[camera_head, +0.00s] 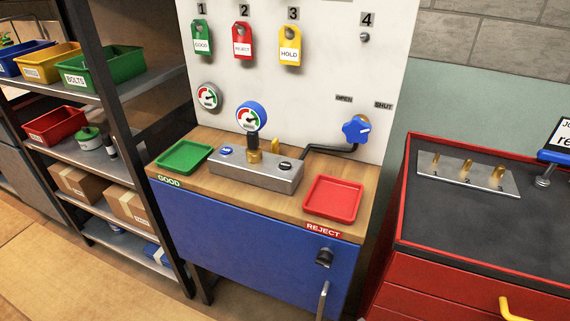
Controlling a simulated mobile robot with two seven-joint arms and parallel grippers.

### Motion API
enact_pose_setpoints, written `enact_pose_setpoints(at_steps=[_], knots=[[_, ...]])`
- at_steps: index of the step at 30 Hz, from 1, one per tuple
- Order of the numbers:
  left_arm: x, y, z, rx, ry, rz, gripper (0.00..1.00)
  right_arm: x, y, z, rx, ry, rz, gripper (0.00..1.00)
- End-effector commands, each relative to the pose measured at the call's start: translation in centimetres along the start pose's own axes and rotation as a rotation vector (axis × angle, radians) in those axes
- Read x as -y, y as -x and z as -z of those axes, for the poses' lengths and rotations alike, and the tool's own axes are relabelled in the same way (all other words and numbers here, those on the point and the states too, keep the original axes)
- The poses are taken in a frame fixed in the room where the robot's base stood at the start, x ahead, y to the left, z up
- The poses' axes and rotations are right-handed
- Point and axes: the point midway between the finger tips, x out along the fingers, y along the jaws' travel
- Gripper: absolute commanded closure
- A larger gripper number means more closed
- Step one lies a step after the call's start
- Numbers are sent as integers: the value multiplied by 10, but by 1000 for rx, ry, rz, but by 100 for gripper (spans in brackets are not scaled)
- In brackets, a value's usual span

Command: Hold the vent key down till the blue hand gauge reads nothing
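The blue hand gauge (248,118) stands upright on a brass fitting (254,156) on a grey metal block (257,175). Its dial has green, white and red zones; the needle is too small to read surely. The block has a blue key (226,151) at its left end, which seems to read AIR, and a dark key (285,166) at its right end, whose label is too small to read. I cannot tell for certain which is the vent key, though the dark one may be it. Neither gripper shows in this view, and nothing touches the keys.
A green tray (184,157) and a red tray (333,199) flank the block on the wooden bench (216,137). A black hose (330,149) leads to a blue valve knob (355,130). A wall gauge (207,97) hangs behind. A red cabinet (440,270) stands right, shelving left.

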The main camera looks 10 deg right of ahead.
Motion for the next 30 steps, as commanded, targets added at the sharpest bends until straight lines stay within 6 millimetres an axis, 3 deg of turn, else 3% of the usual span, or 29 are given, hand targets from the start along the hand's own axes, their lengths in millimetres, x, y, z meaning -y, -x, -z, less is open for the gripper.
enact_pose_setpoints(at_steps=[3, 16, 30], knots=[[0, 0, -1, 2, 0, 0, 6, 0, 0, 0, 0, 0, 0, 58], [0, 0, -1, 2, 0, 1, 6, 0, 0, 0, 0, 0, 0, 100], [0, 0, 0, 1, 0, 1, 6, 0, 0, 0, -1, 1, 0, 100]])
